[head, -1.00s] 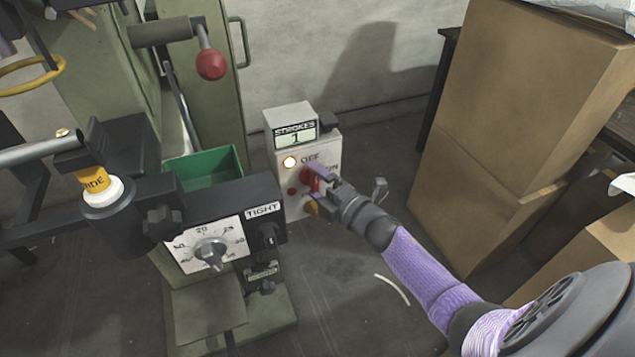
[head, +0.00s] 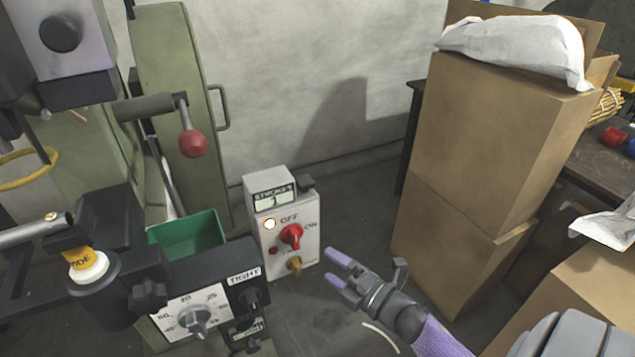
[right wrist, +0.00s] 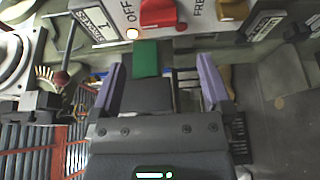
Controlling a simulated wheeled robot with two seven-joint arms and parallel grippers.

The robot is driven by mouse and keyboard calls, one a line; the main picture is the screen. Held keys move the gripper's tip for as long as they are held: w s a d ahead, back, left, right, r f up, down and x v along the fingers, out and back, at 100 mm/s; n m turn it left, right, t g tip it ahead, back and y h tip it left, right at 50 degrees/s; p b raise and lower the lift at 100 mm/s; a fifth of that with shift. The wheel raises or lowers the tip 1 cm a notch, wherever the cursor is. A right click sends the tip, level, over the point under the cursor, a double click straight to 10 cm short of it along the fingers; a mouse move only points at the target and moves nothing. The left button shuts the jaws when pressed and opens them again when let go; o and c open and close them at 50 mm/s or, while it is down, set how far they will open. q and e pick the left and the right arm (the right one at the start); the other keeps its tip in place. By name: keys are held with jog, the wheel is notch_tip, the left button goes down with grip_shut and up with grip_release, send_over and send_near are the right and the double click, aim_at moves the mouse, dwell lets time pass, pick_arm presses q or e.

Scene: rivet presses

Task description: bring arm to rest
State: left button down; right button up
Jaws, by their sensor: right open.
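My right gripper (head: 338,270) is in the head view, right of the control box and apart from it. Its purple fingers are spread with nothing between them; they also show in the right wrist view (right wrist: 163,85). The control box (head: 308,259) has a strokes counter (head: 273,199) that appears to read 1, a lit lamp (head: 270,224), a red knob (head: 291,235) beside the OFF and ON marks, and a brass-coloured knob (head: 294,266). The red knob also shows in the right wrist view (right wrist: 163,14). My left gripper is not in view.
The press (head: 180,110) with its red-ball lever (head: 193,144) stands at the left. A green bin (head: 187,235) and a dial panel (head: 193,316) are in front of it. Stacked cardboard boxes (head: 490,140) stand at the right, with a dark table (head: 600,160) behind. Floor between is clear.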

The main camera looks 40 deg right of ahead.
jog(key=s+a+f+m+g+h+p, duration=0.25)
jog(key=s+f+m+g, duration=0.4)
jog(key=s+f, duration=0.45)
jog(key=s+a+f+m+g+h+p, duration=0.15)
jog(key=s+f+m+g+p, duration=0.25)
jog(key=s+f+m+g, duration=0.45)
pick_arm(q)
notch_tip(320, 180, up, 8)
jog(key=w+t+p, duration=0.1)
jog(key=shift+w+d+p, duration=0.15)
jog(key=shift+p, duration=0.15)
pick_arm(e)
jog(key=s+a+m+g, duration=0.1)
jog(key=s+a, duration=0.1)
jog(key=s, duration=0.7)
jog(key=s+a+f+m+g, duration=0.1)
jog(key=s+a+g, duration=0.1)
jog(key=s, duration=0.8)
jog(key=shift+s+a+f, duration=0.3)
